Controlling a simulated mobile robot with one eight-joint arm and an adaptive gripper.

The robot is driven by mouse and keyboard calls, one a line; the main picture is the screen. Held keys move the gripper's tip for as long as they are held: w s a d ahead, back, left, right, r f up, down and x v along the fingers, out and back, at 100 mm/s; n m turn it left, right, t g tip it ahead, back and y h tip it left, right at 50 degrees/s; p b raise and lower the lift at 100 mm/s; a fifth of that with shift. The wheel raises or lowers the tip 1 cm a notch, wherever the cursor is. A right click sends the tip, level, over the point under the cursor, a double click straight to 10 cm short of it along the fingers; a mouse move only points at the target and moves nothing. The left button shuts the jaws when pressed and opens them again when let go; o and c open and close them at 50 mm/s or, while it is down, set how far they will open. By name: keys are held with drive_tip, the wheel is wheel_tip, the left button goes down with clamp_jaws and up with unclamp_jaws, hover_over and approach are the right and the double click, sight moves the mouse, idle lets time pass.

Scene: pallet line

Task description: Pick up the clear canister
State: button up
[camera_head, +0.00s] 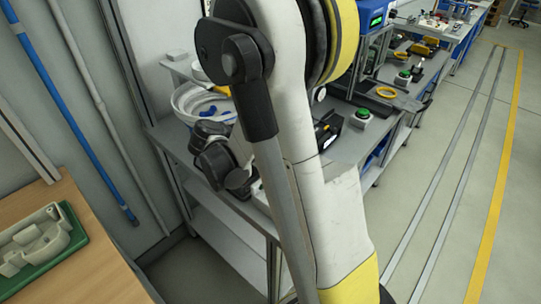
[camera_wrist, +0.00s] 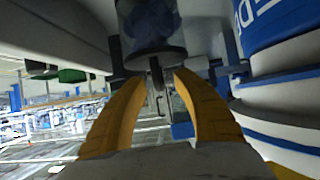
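In the wrist view a see-through canister (camera_wrist: 148,22) with bluish contents stands out at the top middle, its dark round end facing my gripper. A short dark stem sticks out from that end, between the fingertips. My gripper (camera_wrist: 160,78) shows two yellow fingers spread apart, with gaps on both sides of the stem; I see no contact. The canister's far part is cut off by the frame edge. In the head view my arm covers the middle of the bench, and I cannot make out the fingers or the canister there.
A large blue and white container (camera_wrist: 285,75) is close on the right in the wrist view. In the head view a white bowl (camera_head: 186,101) with blue pieces sits on the grey bench (camera_head: 350,147). A green button box (camera_head: 361,117) stands to the right. Open floor lies at right.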

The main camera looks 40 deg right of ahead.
drive_tip(key=shift+r, duration=0.1)
clamp_jaws()
drive_tip(key=shift+a+r, duration=0.1)
